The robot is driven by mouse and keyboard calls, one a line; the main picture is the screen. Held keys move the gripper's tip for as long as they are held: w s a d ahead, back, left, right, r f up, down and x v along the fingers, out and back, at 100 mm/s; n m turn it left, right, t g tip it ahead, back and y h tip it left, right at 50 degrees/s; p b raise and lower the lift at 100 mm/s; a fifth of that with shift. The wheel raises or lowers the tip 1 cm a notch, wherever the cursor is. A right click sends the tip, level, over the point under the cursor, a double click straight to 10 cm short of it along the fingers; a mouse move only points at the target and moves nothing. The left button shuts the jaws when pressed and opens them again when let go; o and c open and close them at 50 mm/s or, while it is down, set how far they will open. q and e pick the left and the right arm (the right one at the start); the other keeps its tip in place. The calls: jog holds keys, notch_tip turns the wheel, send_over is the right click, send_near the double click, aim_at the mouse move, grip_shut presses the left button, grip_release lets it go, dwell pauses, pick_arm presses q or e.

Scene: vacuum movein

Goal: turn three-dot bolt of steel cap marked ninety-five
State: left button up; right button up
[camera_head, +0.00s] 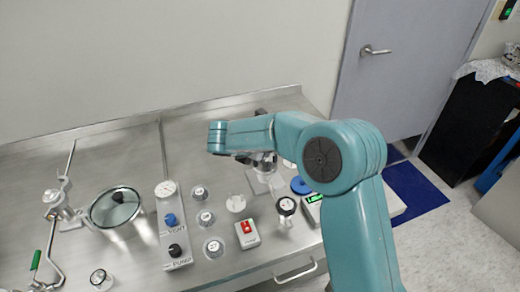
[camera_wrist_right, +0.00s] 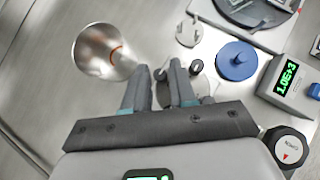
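Several small steel caps with printed tops stand on the steel bench in the head view, including a back one (camera_head: 198,192), a middle one (camera_head: 205,218), a front one (camera_head: 213,247) and one at the near left (camera_head: 100,278). Their markings are too small to read, so I cannot tell which is ninety-five. No three-dot bolt can be made out. My right gripper (camera_wrist_right: 159,72) points down at the bench, its fingers apart with a gap between them. In the head view my right arm largely hides it. My left gripper is not in view.
A shiny steel cup (camera_wrist_right: 102,50) stands beside my right fingers. A blue disc (camera_wrist_right: 237,60) and a green-lit readout (camera_wrist_right: 288,80) lie to the right. A red-switch box (camera_head: 246,233), the vent and pump panel (camera_head: 173,230) and a glass-lidded vessel (camera_head: 115,207) crowd the bench.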

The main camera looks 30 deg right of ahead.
jog(key=v, duration=1.6)
jog(key=shift+a+m, duration=0.15)
jog(key=shift+m, duration=0.15)
